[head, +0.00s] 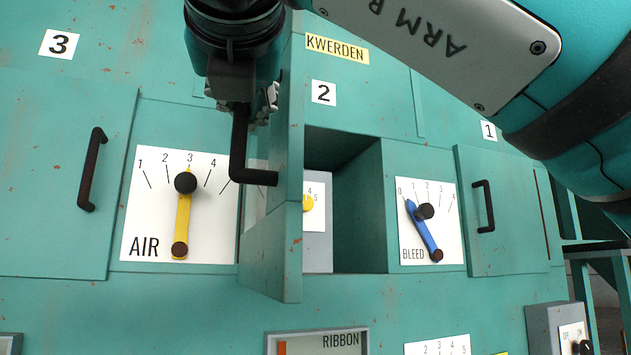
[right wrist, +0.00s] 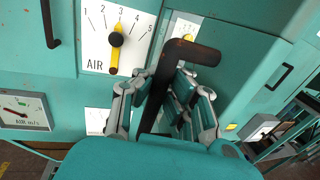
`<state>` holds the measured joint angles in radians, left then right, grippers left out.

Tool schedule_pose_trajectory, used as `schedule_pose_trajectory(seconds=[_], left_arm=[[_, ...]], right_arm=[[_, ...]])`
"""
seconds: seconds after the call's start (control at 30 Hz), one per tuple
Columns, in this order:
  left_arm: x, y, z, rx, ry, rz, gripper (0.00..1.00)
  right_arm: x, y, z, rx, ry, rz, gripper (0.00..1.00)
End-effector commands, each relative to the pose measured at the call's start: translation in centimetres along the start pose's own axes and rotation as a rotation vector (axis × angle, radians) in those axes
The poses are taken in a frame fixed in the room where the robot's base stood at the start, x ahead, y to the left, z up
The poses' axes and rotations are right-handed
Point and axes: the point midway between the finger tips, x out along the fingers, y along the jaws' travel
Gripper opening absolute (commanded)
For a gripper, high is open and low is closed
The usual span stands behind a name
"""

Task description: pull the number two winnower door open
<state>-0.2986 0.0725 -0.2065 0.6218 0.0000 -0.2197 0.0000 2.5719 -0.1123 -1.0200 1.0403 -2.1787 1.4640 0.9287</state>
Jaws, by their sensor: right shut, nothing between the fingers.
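The number two winnower door (head: 285,235) stands swung out towards me, below the white "2" label (head: 323,93). To its right the dark opening (head: 350,215) shows. A grey panel (head: 318,240) inside carries a white dial with a yellow pointer, partly hidden by the door. The door's black bar handle (head: 240,150) sticks out on the door's left side. My right gripper (head: 243,98) is at the handle's upper part, shut with nothing held. In the right wrist view the handle (right wrist: 168,80) passes among the finger links; contact is unclear. My left gripper is out of view.
Left of the door is the AIR dial (head: 150,215) with a yellow lever, then the closed number three door (head: 50,190). To the right are the BLEED dial (head: 445,215) with a blue lever and the closed number one door (head: 520,215). A grey switch box (head: 542,325) protrudes lower right.

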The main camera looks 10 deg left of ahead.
Motion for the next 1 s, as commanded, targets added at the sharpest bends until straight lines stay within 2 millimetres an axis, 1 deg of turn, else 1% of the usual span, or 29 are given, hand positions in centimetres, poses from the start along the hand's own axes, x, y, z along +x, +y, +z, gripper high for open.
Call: schedule_pose_trajectory(seconds=[0.03,0.23,0.27,0.53,0.83,0.93,1.0], left_arm=[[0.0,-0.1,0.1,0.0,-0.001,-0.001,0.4],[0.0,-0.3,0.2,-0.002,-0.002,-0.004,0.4],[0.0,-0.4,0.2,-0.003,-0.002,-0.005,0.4],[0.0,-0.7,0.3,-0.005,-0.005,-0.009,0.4],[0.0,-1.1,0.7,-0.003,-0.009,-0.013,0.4],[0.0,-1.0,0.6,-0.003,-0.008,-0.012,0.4],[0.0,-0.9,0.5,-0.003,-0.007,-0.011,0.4]], right_arm=[[-0.2,0.3,-0.2,-0.005,0.005,0.005,0.0],[-0.1,0.3,-0.3,-0.004,0.005,0.004,0.0],[-0.1,0.3,-0.2,-0.004,0.005,0.004,0.02],[-0.1,0.1,-0.1,-0.002,0.002,0.002,0.38],[-0.2,0.0,0.0,-0.001,0.0,0.001,0.38],[-1.1,0.1,0.1,-0.001,-0.002,0.002,0.38],[-2.2,0.0,0.1,-0.001,-0.003,0.002,0.38]])
